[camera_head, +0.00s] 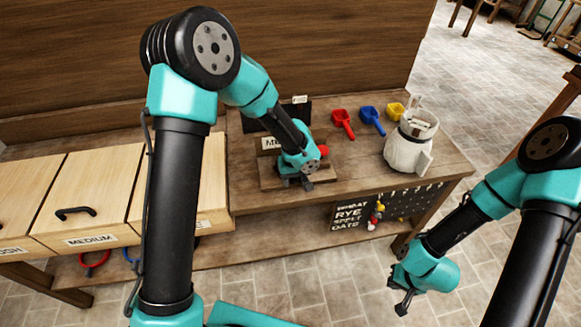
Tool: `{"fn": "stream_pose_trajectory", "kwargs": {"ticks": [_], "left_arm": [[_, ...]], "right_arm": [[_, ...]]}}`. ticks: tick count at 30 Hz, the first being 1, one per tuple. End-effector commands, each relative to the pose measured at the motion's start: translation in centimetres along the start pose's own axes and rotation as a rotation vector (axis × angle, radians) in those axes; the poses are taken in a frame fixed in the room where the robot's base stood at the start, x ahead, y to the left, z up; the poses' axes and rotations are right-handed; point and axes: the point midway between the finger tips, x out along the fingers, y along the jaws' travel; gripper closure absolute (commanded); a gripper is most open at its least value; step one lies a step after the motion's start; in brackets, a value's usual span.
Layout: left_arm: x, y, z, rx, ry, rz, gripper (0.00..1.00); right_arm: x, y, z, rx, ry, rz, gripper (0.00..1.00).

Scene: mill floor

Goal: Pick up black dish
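I cannot make out a black dish for certain; my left arm and gripper cover part of the bench. My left gripper (297,184) points down over a low wooden stand (268,177) on the bench. Its dark fingertips look apart, with nothing clear between them. A dark upright panel (325,109) stands behind my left forearm. My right gripper (401,296) hangs in front of the bench over the floor, low at the right. Its fingers look apart and empty.
Red (342,122), blue (371,119) and yellow (395,110) scoops lie at the back of the bench. A white sack (408,150) stands at the right. Wooden bins (87,200) fill the left. A red knob (323,149) shows beside my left gripper.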

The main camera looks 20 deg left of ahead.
Motion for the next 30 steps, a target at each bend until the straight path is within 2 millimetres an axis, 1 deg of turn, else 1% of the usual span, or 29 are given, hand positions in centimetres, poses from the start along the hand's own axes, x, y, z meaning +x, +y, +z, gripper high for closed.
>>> {"fn": "stream_pose_trajectory", "kwargs": {"ticks": [1,2,14,26,30], "left_arm": [[-0.01,0.00,0.00,0.000,0.000,0.000,0.59],[-0.01,0.00,0.00,0.000,0.000,0.000,0.62],[-0.02,0.00,0.00,0.000,0.000,0.000,1.00],[-0.10,0.01,-0.02,0.000,0.001,0.000,1.00],[-0.68,0.04,-0.04,-0.001,0.002,0.002,1.00]], "right_arm": [[0.00,0.00,0.00,0.000,0.000,0.000,1.00],[0.00,0.00,0.00,0.000,0.000,0.000,1.00],[0.00,0.00,0.00,0.000,0.000,0.000,1.00],[0.00,0.00,0.00,0.000,0.000,0.000,1.00],[0.00,0.00,0.00,0.000,0.000,0.000,1.00]]}}
